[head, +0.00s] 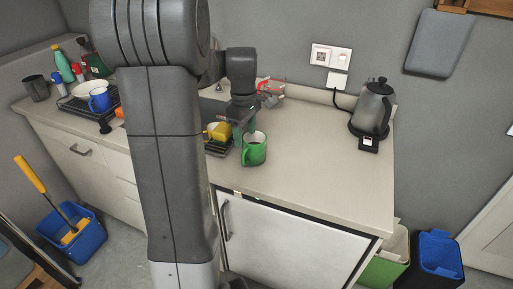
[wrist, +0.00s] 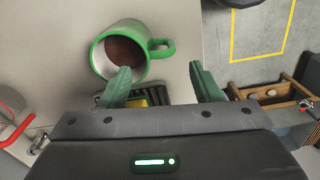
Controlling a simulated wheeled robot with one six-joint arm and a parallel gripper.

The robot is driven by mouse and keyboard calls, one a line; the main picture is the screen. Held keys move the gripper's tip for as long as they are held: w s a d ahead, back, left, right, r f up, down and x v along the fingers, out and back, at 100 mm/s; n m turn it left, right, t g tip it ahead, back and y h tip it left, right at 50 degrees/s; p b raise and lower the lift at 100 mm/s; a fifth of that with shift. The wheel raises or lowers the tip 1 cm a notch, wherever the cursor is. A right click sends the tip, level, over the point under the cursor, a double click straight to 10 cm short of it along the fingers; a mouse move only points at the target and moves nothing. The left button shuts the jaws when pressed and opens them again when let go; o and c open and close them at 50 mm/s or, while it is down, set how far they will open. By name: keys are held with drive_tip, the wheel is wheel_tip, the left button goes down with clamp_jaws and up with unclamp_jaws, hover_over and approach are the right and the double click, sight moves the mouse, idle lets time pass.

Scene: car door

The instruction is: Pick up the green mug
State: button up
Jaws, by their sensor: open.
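The green mug (head: 255,153) stands upright on the counter, close to its front edge. My gripper (head: 245,130) is just behind and above the mug in the head view. In the wrist view my gripper (wrist: 161,84) is open and empty, its two green fingers apart. The mug is beyond the fingertips and mostly to the left. The handle lies ahead of the gap between the fingers. I cannot tell if a finger touches the mug.
A yellow sponge (head: 219,132) sits on a small dark rack left of the mug. A kettle (head: 371,108) stands at the right of the counter (head: 315,150), with clear surface between. A dish rack with a blue mug (head: 100,99) is at the left. My arm hides part of the counter.

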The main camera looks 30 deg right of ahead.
sight(246, 152)
wheel_tip(246, 152, down, 5)
drive_tip(key=shift+f, duration=0.1)
drive_tip(key=shift+s+a+f+p, duration=0.1)
drive_tip(key=shift+f+p, duration=0.2)
drive_tip(key=shift+f, duration=1.05)
drive_tip(key=shift+s+a+f+p, duration=0.1)
drive_tip(key=shift+f+p, duration=0.15)
drive_tip(key=shift+f, duration=1.1)
drive_tip(key=c, duration=1.2)
clamp_jaws()
drive_tip(key=shift+r, duration=0.1)
drive_tip(key=shift+d+r, duration=0.1)
drive_tip(key=shift+r, duration=0.15)
wheel_tip(246, 152, up, 10)
drive_tip(key=shift+f+b, duration=0.25)
drive_tip(key=shift+b, duration=0.15)
